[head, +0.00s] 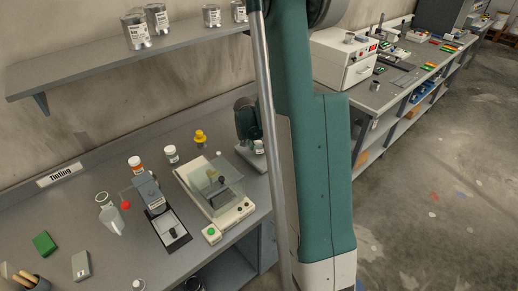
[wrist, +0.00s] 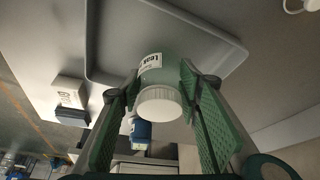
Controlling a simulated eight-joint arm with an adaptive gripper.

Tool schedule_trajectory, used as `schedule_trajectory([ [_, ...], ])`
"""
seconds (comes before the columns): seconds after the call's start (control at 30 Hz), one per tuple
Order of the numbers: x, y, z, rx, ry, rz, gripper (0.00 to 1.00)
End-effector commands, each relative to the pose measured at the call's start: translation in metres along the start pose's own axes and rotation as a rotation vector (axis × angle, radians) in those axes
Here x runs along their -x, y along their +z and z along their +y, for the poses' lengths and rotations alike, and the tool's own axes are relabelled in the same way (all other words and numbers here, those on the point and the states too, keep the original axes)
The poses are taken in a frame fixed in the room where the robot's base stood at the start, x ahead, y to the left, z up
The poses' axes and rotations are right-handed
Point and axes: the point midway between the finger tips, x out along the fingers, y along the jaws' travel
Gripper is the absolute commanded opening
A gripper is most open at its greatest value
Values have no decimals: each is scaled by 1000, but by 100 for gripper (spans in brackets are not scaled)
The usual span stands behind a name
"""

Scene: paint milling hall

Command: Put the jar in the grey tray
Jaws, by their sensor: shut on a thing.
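The jar (wrist: 161,103) has a ribbed white lid and a pale green body with a white printed label. In the wrist view it sits between the green-padded fingers of my gripper (wrist: 159,82), which are shut on it. The grey tray (wrist: 105,35) lies behind the jar in the wrist view, with its raised rim and rounded corner showing. The jar overlaps the tray's edge in the picture; I cannot tell whether it touches the tray. My gripper, this jar and the tray do not show in the head view, where my arm covers the middle.
In the wrist view a white box (wrist: 69,92) and a blue container (wrist: 140,131) stand near the tray. In the head view the left bench holds a balance (head: 215,186), a small press-like device (head: 150,193) and several jars. A shelf (head: 110,61) with cans hangs above.

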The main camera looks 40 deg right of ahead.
Motion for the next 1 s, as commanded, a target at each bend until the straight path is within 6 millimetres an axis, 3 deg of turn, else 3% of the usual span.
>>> schedule_trajectory([
  [0.2, -14, 6, 0, 0, 0, 0, 23],
  [0.67, -18, 8, 0, 0, 0, 0, 23],
  [0.7, -18, 8, 0, 0, 0, 0, 36],
  [0.8, -17, 7, 0, 0, 0, 0, 49],
  [1.0, -17, 7, 0, 0, 0, 0, 49],
])
